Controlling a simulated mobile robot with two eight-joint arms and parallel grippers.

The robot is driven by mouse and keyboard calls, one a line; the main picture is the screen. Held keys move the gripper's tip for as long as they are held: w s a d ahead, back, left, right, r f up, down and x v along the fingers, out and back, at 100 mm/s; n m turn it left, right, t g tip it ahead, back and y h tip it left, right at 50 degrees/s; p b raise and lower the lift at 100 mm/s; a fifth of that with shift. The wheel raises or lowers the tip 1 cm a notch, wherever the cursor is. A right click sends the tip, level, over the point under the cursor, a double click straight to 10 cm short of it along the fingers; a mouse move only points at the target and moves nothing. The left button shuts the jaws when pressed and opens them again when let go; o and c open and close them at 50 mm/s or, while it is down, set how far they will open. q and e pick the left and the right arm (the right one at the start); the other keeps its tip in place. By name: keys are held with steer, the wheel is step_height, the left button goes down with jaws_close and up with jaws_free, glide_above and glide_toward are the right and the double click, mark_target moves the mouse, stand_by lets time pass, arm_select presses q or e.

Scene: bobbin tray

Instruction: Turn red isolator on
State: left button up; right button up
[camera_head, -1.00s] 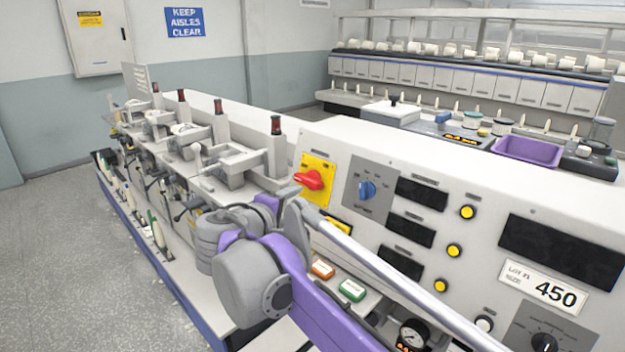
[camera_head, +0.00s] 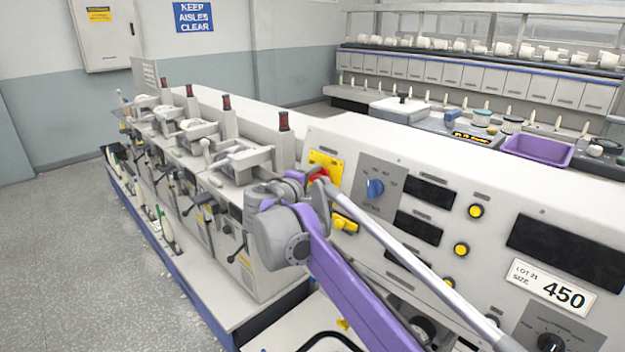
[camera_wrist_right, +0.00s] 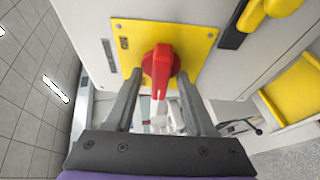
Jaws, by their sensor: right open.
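The red isolator is a rotary knob on a yellow plate (camera_head: 328,162) on the slanted machine panel. In the head view only a bit of the red knob (camera_head: 318,173) shows behind my right arm and gripper. In the right wrist view the red knob (camera_wrist_right: 160,66) sits on its yellow plate (camera_wrist_right: 193,38), its handle pointing to the bottom of the picture. My right gripper (camera_wrist_right: 160,76) is open, one finger on each side of the knob; I cannot tell whether they touch it. My left gripper is not in view.
A blue knob (camera_head: 375,188) and dark displays lie right of the isolator. A yellow switch (camera_head: 344,222) is just below it. Spindle units with red-topped posts (camera_head: 284,121) stand at left. A purple tray (camera_head: 538,150) sits behind the panel. The left floor is clear.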

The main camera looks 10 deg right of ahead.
jaws_close()
stand_by(0.4)
